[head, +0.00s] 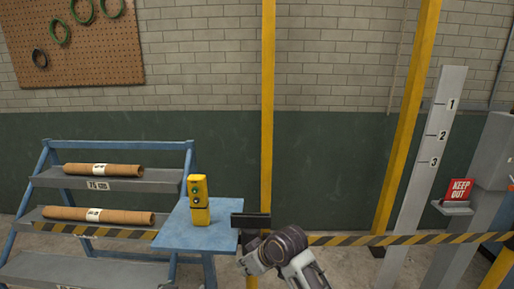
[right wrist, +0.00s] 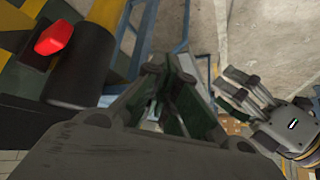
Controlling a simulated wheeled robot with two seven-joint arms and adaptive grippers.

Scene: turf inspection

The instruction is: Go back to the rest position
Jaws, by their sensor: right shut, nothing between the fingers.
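My right arm rises from the bottom middle of the head view, and its end (head: 250,262) is beside the blue side table (head: 183,238). Its fingers are not clear in that view. In the right wrist view the right gripper (right wrist: 172,88) points away from the camera, with its dark fingers drawn together and nothing visible between them. A second gripper (right wrist: 238,88), which looks like my left one, lies at the right of that view. Its finger gap cannot be made out. The left arm does not show in the head view.
A yellow handset (head: 199,200) stands on the blue table. Shelves (head: 160,180) at left hold brown rolls (head: 103,170). A striped barrier (head: 350,240) runs to the right. A numbered post (head: 425,165) and a red KEEP OUT sign (head: 459,190) stand at right.

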